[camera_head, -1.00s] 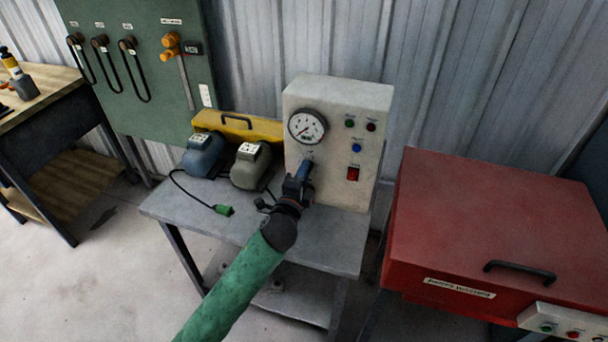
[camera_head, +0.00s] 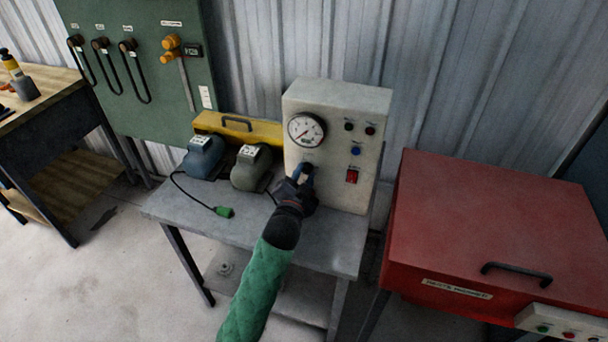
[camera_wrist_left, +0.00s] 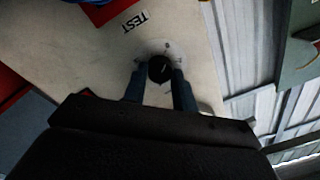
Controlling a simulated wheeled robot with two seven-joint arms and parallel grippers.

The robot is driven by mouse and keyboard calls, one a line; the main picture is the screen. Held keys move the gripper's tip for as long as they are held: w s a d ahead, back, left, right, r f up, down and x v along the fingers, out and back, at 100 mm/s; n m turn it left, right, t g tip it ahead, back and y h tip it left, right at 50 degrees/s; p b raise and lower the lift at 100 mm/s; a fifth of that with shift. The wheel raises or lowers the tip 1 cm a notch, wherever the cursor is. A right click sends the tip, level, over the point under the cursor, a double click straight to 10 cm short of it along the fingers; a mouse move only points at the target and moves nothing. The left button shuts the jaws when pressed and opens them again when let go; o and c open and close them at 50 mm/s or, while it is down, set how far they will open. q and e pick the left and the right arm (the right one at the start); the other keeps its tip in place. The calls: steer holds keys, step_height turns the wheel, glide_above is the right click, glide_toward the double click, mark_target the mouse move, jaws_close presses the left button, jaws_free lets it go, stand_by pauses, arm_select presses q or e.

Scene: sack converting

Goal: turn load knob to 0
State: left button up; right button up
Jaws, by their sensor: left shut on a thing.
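The load knob (camera_wrist_left: 160,69) is a round black knob on the front of the cream test box (camera_head: 336,100). It shows between the two blue fingers in the left wrist view, with a marked dial plate around it. My left gripper (camera_wrist_left: 159,84) is shut on the knob, one finger on each side. In the head view my left gripper (camera_head: 304,172) is at the box face below the white gauge (camera_head: 306,131) and hides the knob. I cannot read which mark the knob points to. My right gripper is not in view.
The box stands on a grey metal table (camera_head: 235,233) with a blue motor (camera_head: 204,157), a grey-green motor (camera_head: 251,167) and a yellow case (camera_head: 262,129). A blue button (camera_head: 355,151) and a red switch (camera_head: 352,176) are right of my gripper. A red cabinet (camera_head: 500,215) stands at right.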

arm_select(q)
steer(key=shift+n, duration=0.7)
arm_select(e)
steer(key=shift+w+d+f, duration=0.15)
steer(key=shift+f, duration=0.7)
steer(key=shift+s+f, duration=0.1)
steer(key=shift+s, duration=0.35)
arm_select(q)
steer(key=o, duration=1)
steer(key=shift+c, duration=0.2)
steer(key=shift+s+a+f, duration=0.15)
steer(key=shift+s, duration=0.35)
steer(key=b+v, duration=0.2)
steer(key=v, duration=0.4)
steer(key=shift+s, duration=0.35)
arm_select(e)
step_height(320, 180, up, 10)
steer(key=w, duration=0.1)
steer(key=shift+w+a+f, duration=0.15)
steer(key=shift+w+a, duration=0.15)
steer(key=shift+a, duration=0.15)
